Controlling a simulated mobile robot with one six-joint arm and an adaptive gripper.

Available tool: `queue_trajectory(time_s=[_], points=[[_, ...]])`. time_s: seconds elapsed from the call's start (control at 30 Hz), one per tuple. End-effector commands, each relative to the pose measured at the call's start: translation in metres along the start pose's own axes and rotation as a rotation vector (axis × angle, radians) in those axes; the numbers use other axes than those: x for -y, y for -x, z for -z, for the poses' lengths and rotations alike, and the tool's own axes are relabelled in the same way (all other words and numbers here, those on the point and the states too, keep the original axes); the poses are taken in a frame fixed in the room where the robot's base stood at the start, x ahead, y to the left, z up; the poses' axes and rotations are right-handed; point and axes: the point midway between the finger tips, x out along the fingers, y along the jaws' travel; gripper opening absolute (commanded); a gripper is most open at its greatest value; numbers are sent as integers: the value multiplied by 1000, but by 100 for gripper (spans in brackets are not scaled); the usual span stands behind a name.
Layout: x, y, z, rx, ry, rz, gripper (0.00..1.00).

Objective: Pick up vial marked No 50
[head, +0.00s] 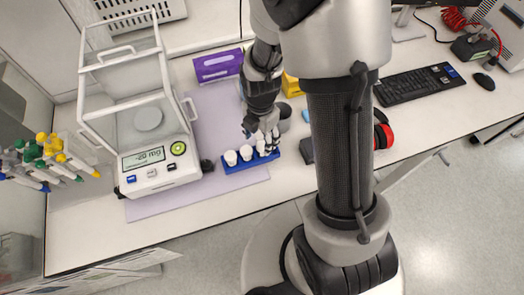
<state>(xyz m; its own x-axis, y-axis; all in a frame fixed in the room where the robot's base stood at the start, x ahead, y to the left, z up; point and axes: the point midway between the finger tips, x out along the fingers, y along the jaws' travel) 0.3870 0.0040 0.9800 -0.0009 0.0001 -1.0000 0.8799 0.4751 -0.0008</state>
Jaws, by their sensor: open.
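A blue rack (250,161) lies on the bench just right of the balance. It holds a short row of white-capped vials (246,153). Their labels are too small to read, so I cannot tell which is No 50. My gripper (263,136) points down over the right end of the rack. It is open, with its fingers close to the rightmost vials. The fingers partly hide that end, and I cannot tell whether they touch a vial.
A balance with a glass draft shield (150,150) stands left of the rack. A purple box (218,66) and a yellow box (291,85) stand behind. A dark block (307,150) lies to the right. Pipettes (50,155) hang at far left. The bench in front of the rack is clear.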

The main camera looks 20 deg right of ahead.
Motion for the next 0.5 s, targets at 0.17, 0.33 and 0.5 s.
queue_trajectory(time_s=[0.17,0.33,0.5], points=[[0,-13,0,0,-1,0,56],[1,-26,-2,-1,-2,1,56],[2,-52,-6,-1,-2,2,56]])
